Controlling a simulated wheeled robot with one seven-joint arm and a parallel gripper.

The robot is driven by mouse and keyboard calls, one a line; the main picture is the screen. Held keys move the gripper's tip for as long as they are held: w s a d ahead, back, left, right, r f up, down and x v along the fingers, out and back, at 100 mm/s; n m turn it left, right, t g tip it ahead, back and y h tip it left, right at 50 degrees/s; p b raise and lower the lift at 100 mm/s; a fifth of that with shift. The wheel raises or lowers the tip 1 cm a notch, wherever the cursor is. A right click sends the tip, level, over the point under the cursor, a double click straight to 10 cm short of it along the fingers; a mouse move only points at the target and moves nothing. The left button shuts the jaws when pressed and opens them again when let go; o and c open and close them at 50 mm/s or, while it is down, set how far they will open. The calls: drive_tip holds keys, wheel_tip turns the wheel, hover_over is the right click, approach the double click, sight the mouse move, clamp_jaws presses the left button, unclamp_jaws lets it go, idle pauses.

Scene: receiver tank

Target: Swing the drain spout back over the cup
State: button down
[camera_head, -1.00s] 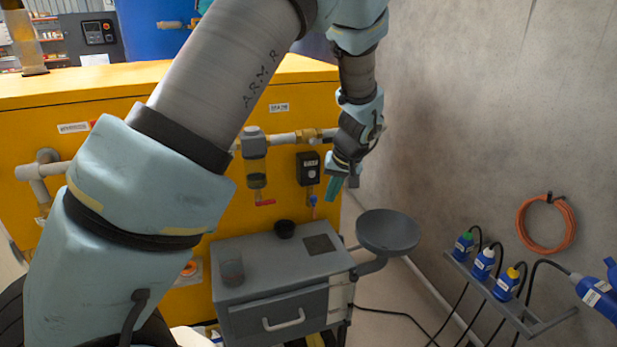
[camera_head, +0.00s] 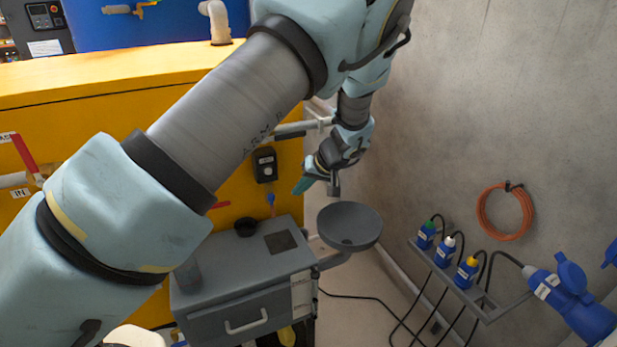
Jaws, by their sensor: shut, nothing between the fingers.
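A small blue-tipped fitting (camera_head: 271,199) hangs below a black drain unit (camera_head: 265,164) on the yellow housing; it may be the drain spout, but its shape is too small to tell. A small black cup (camera_head: 245,227) stands on top of the grey cabinet, a little left of and below that fitting. My gripper (camera_head: 334,185) points down, shut and empty, to the right of the fitting and apart from it. In the picture it is just above a round grey dish. My arm crosses the view and hides part of the pipework.
The grey dish (camera_head: 350,227) sits on a bracket at the right side of the grey cabinet (camera_head: 245,262). Cables lie on the floor.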

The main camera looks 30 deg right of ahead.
sight(271, 200)
drive_tip(key=shift+w+a+f+p, duration=0.2)
drive_tip(key=shift+w+a, duration=0.15)
drive_tip(key=shift+a, duration=0.3)
drive_tip(key=shift+w+a+f+p, duration=0.15)
drive_tip(key=shift+w+a, duration=0.25)
drive_tip(key=shift+a, duration=0.25)
drive_tip(key=shift+w+a+f+p, duration=0.2)
drive_tip(key=shift+w+a, duration=0.15)
drive_tip(key=shift+a, duration=0.3)
drive_tip(key=shift+a+b, duration=0.1)
drive_tip(key=shift+b, duration=0.2)
